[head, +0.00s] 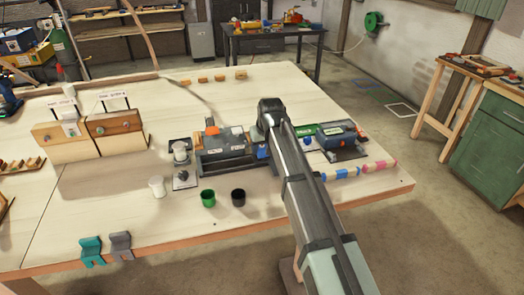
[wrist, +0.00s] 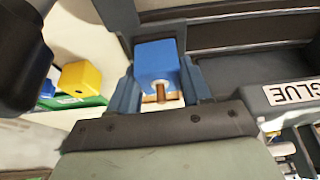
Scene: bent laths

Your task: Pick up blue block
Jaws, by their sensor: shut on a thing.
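The blue block (wrist: 157,62) sits between the two blue-grey fingers of my gripper (wrist: 159,82) in the wrist view. The fingers close on its sides, and a brown peg-like part shows at its near face. In the head view a small blue patch of the block (head: 262,153) shows beside my arm, at the right end of the grey machine. My arm hides most of the gripper there. I cannot tell whether the block touches anything below it.
A grey machine (head: 222,146) stands close left of my gripper; a GLUE label (wrist: 292,91) shows in the wrist view. A yellow block (wrist: 80,78) sits by a green tray (wrist: 75,101). Green (head: 208,198) and black (head: 238,197) cups stand in front.

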